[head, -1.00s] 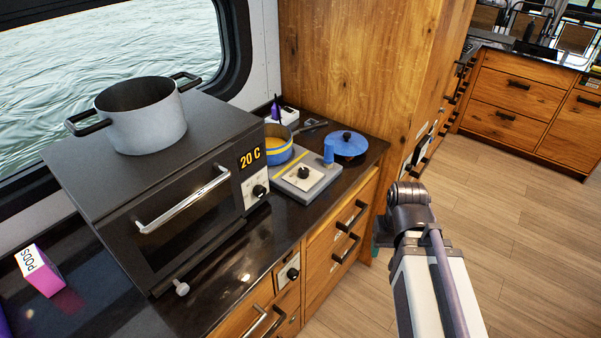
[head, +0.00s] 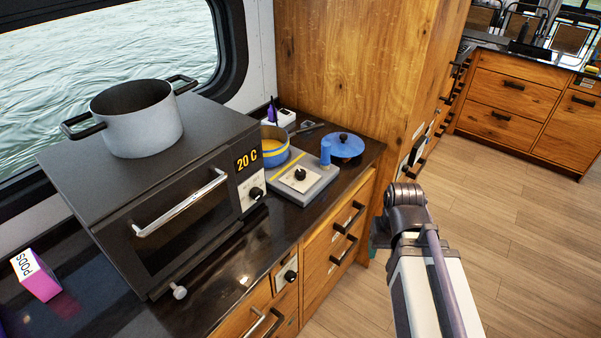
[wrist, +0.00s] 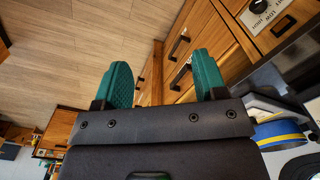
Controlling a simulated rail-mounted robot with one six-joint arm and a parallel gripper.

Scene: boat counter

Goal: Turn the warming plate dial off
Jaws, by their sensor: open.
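A flat grey unit (head: 318,184), which looks like the warming plate, sits on the dark counter right of the oven. Its pale top panel carries a black round dial (head: 300,174); I cannot read its setting. Another black dial (head: 290,276) is on a pale panel in the wooden cabinet front below. In the wrist view a labelled panel with a black knob (wrist: 259,6) shows at the top right. My gripper (wrist: 163,76) is open and empty, its teal fingers apart. It points toward the drawer fronts, touching no dial; my arm mostly hides it in the head view.
A black oven (head: 165,215) reading 20 C, with its own knob, bears a grey pot (head: 140,125). A blue-and-yellow pan (head: 275,148), blue cylinder (head: 325,153) and blue lid (head: 346,146) crowd the unit. Drawer handles (head: 343,248) stick out. The floor at right is clear.

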